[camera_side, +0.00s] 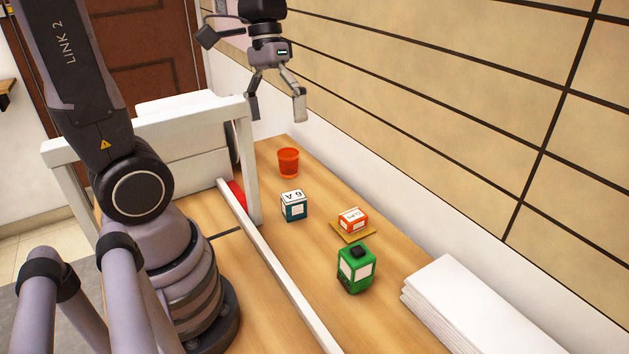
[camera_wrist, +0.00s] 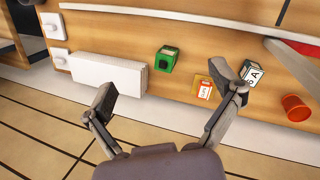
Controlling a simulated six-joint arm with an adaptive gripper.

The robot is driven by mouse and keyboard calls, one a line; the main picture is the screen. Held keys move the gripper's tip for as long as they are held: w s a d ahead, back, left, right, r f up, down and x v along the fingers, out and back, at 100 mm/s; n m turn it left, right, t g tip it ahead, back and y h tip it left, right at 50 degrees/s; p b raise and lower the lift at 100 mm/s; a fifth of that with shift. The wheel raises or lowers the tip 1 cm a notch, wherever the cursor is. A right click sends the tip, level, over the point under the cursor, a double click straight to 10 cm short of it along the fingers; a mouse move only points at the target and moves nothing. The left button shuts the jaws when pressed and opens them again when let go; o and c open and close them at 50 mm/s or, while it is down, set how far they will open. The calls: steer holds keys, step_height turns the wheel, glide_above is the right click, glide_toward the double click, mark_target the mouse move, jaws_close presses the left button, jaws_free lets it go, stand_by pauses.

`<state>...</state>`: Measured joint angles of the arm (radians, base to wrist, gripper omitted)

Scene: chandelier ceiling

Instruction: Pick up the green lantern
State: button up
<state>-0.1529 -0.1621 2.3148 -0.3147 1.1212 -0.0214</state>
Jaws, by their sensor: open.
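The green lantern (camera_side: 356,270) is a small boxy green thing with white panels and a dark cap, upright on the wooden table in the side view. In the wrist view the lantern (camera_wrist: 166,59) lies beyond the fingertips, between them but nearer the right one. My gripper (camera_side: 276,108) is open and empty, high above the far end of the table, well away from the lantern. In the wrist view both fingers of my gripper (camera_wrist: 165,88) are spread apart with nothing between them.
An orange-and-white box (camera_side: 352,218) sits on a tan mat (camera_side: 339,235) behind the lantern. A teal box (camera_side: 293,207) and a red cup (camera_side: 288,162) stand farther back. A white stack (camera_side: 470,306) lies right of the lantern. A white rail (camera_side: 285,275) runs along the left.

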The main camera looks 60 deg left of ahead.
steer(key=w+f+n+g+h, duration=0.4)
steer(key=w+f+n+h, duration=0.35)
steer(key=w+f, duration=0.2)
steer(key=n+t+h, duration=0.4)
steer(key=n+h, duration=0.2)
steer(key=h, duration=0.1)
glide_toward(355, 247)
steer(key=d, duration=1)
steer(key=shift+s+f, duration=0.15)
steer(key=shift+f, duration=0.2)
steer(key=shift+c, duration=0.2)
steer(key=c, duration=1.3)
